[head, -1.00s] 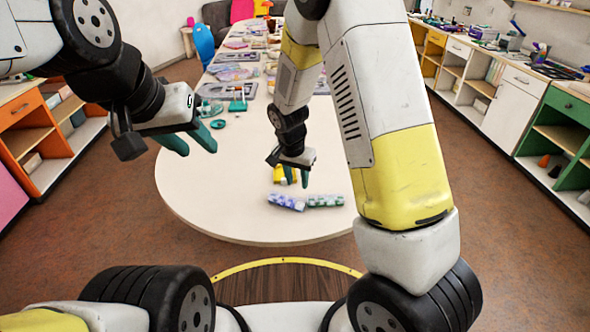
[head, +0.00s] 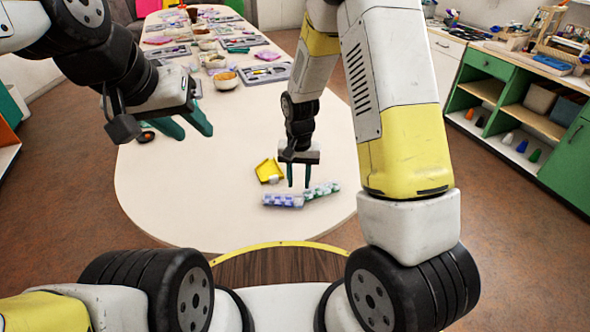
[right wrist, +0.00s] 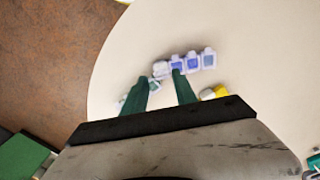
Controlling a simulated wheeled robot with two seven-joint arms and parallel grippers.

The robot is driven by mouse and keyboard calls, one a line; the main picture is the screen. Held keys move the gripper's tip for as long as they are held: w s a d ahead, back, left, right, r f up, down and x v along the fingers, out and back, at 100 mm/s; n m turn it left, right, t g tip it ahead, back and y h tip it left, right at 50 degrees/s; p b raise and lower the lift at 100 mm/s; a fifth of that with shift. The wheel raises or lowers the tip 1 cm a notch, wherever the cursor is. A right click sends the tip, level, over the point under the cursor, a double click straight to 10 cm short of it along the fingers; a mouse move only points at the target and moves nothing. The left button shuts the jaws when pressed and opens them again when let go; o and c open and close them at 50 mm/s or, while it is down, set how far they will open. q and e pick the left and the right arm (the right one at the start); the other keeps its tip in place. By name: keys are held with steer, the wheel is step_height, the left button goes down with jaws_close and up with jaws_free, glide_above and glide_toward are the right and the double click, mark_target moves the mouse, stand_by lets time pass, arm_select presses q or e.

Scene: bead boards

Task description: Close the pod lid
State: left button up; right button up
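A row of small lidded pods lies on the pale table near its front edge, with a blue-violet part (head: 283,200) and a green part (head: 322,191). The violet pods also show in the right wrist view (right wrist: 194,62), beyond my fingertips. A whitish pod (right wrist: 160,68) is at that part's left end. Which lid is raised is too small to tell. My right gripper (head: 299,182) is open and empty, pointing down at the middle of the row; contact is unclear. Its fingers partly hide the green pods in the wrist view. My left gripper (head: 198,125) is open and empty, over the table's left side.
A yellow tray (head: 268,170) lies just behind the pods, left of my right gripper. Grey trays (head: 267,73) and bowls (head: 225,80) crowd the table's far part. The table's front left is clear. Green shelving (head: 500,90) stands at the right.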

glide_above(298, 204)
steer(key=shift+w+d+f, duration=0.1)
steer(key=shift+f, duration=1)
steer(key=shift+w+f, duration=0.1)
steer(key=shift+f, duration=1)
jaws_close()
steer(key=shift+s+a+f+t+h, duration=0.15)
steer(key=shift+s+f+t, duration=0.3)
steer(key=shift+t, duration=0.4)
steer(key=shift+s+a+f+t+h, duration=0.15)
steer(key=shift+s+f+t, duration=0.1)
steer(key=shift+s+t, duration=0.45)
steer(key=shift+d+f+t, duration=0.1)
steer(key=shift+f+t, duration=0.25)
steer(key=shift+t, duration=0.8)
jaws_free()
steer(key=shift+r, duration=0.15)
